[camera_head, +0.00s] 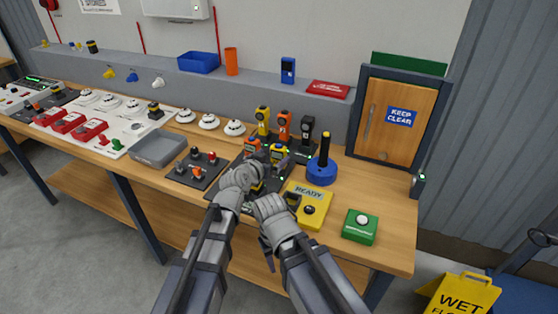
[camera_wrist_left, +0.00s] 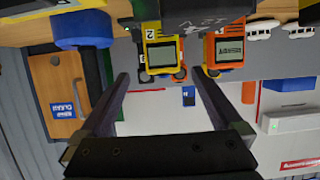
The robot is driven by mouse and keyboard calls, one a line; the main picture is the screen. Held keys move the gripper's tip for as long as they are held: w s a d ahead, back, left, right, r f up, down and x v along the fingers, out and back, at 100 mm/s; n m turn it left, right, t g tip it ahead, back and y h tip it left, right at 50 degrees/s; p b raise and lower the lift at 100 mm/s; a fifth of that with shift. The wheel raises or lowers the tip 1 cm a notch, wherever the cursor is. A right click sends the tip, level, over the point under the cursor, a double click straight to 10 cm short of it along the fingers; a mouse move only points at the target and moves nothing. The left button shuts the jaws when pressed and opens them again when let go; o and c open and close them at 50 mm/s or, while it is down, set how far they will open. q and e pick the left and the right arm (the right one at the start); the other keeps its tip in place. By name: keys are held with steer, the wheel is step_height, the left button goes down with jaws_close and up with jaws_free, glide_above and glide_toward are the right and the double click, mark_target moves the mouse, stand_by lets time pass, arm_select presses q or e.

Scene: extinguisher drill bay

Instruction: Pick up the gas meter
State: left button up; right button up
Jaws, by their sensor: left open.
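Two small meters with grey screens stand side by side on a black tray (camera_head: 228,192): an orange one (camera_head: 252,145) and a yellow one (camera_head: 280,152). In the left wrist view, which is upside down, the yellow meter (camera_wrist_left: 163,57), marked 2, shows between the fingertips of my left gripper (camera_wrist_left: 161,72). The orange meter (camera_wrist_left: 225,50) shows beyond the right-hand finger. My left gripper (camera_head: 264,166) is open, close in front of the meters, with nothing held. My right gripper (camera_head: 270,212) is beside it, lower right; its fingers are not clear.
Yellow (camera_head: 263,118), orange (camera_head: 284,124) and black (camera_head: 306,130) upright devices stand behind the meters. A blue round base with a black post (camera_head: 322,170), a yellow READY box (camera_head: 312,194) and a green button box (camera_head: 360,227) stand to the right. A grey bin (camera_head: 157,148) is left.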

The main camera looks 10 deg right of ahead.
mark_target(277, 152)
arm_select(q)
steer(key=shift+a+b+x, duration=0.2)
steer(key=shift+b+x, duration=0.8)
steer(key=shift+x, duration=1.6)
steer(key=shift+c, duration=0.7)
jaws_close()
step_height(277, 152, up, 10)
steer(key=p, duration=1)
